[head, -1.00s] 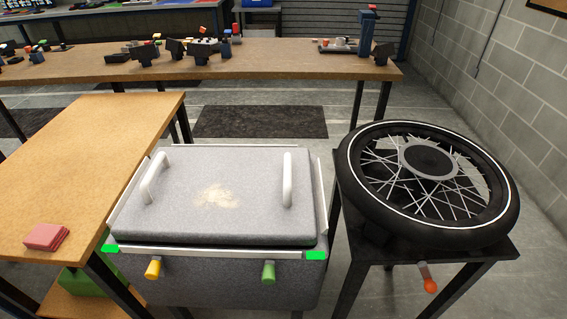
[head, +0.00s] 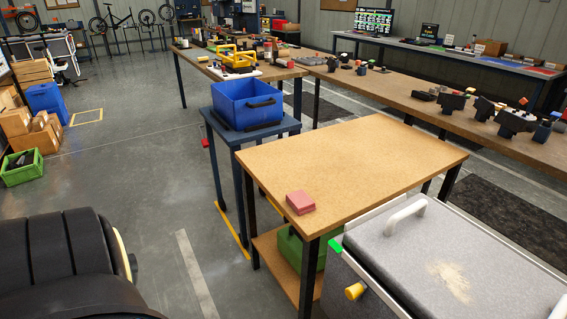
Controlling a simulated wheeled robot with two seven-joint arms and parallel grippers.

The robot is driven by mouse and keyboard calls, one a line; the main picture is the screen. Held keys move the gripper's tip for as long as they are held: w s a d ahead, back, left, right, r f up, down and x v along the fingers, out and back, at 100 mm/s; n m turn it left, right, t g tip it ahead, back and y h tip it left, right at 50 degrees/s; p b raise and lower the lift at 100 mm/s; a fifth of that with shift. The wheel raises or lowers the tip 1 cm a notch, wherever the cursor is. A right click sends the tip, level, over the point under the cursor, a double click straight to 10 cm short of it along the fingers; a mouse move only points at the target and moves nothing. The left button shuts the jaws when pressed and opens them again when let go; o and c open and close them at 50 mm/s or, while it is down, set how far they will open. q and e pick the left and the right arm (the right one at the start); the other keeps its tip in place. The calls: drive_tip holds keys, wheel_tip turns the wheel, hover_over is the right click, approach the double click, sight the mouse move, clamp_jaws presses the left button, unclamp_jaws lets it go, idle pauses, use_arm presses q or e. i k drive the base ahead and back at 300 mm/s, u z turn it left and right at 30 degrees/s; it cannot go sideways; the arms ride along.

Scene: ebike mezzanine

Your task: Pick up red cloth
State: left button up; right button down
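The red cloth (head: 300,202) is a small folded pinkish-red stack. It lies on the near left part of a wooden-topped table (head: 365,160), close to the table's front edge, with bare tabletop behind and to its right. Neither of my grippers shows in the head view, so I cannot see how they stand.
A green box (head: 300,248) is on the lower shelf. A black padded object (head: 65,265) fills the lower left. Floor between is clear.

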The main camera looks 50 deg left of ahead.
sight(299, 200)
drive_tip(key=u, duration=1.45)
